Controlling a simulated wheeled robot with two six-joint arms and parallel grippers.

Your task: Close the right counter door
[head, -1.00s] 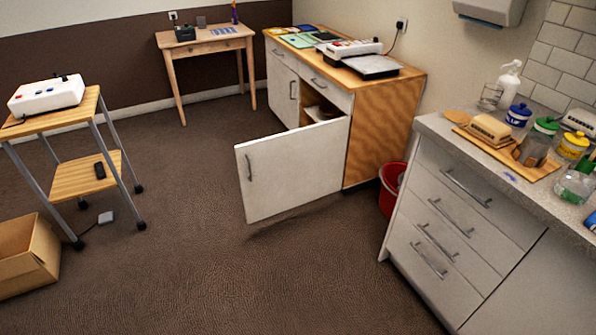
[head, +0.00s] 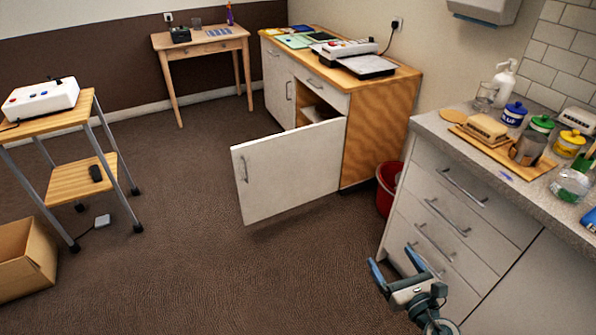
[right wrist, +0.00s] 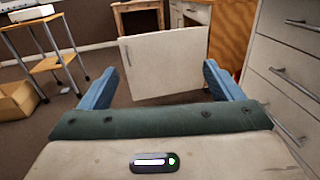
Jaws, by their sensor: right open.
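The right counter door (head: 290,172) is a white panel with a vertical metal handle (head: 243,168) near its free edge. It stands wide open, swung out from the wooden counter (head: 377,130), with part of the dark inside showing behind it. In the right wrist view the door (right wrist: 165,66) stands ahead, between the fingers in the picture. My right gripper (head: 396,266) is open and empty, low at the lower right in the head view, in front of the drawers and well apart from the door. Its blue fingers (right wrist: 158,85) are spread in the wrist view. My left gripper is out of view.
A white drawer unit (head: 450,215) with a cluttered worktop stands at the right. A red bin (head: 388,188) sits between it and the counter. A trolley (head: 85,180) and cardboard box (head: 22,255) are at the left. The brown floor before the door is clear.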

